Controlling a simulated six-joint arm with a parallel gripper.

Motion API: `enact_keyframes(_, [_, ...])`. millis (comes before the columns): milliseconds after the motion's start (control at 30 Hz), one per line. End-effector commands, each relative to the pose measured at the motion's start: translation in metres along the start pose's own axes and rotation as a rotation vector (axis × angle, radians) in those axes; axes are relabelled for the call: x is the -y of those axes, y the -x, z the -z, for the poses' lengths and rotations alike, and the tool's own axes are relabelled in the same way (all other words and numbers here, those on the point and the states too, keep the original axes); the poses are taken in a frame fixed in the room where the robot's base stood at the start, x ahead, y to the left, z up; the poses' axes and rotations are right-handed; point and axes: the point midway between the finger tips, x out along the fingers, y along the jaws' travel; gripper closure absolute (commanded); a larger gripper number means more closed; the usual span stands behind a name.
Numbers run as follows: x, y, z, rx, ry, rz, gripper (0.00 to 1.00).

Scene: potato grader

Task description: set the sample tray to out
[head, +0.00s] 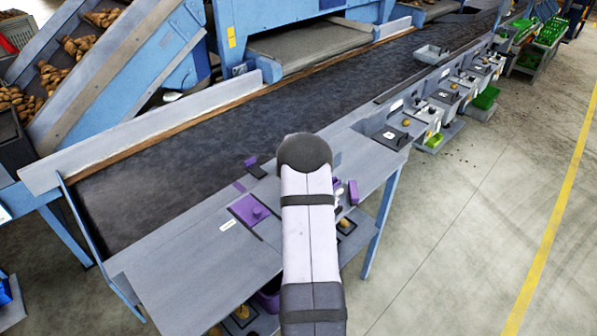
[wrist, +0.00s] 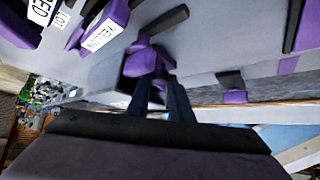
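I cannot tell which part is the sample tray, and no "out" marking is readable. A purple handle-like part (wrist: 148,60) lies just ahead of my gripper (wrist: 160,88) in the wrist view. The two dark fingers are apart, with a narrow purple piece showing between their tips; contact is unclear. In the head view my arm covers the gripper. There, a purple plate with a knob (head: 250,210) lies on the grey bench (head: 190,262) left of my arm. A purple block (head: 353,192) stands right of it.
Purple blocks with white labels (wrist: 103,36) sit at upper left in the wrist view. A dark conveyor belt (head: 230,130) runs behind the bench. Several grey stations with knobs (head: 408,122) line its right side. Open floor (head: 460,240) lies to the right.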

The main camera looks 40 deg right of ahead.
Motion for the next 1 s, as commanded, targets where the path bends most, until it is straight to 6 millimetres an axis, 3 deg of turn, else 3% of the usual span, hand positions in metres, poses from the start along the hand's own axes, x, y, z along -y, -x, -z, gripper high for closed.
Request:
enact_keyframes(267, [0.014, 0.009, -0.007, 0.003, 0.001, 0.003, 1.00])
enact_keyframes(700, [0.091, 0.064, -0.062, 0.003, 0.003, 0.004, 1.00])
enact_keyframes(1000, [0.098, 0.069, -0.069, 0.003, 0.002, 0.002, 1.00])
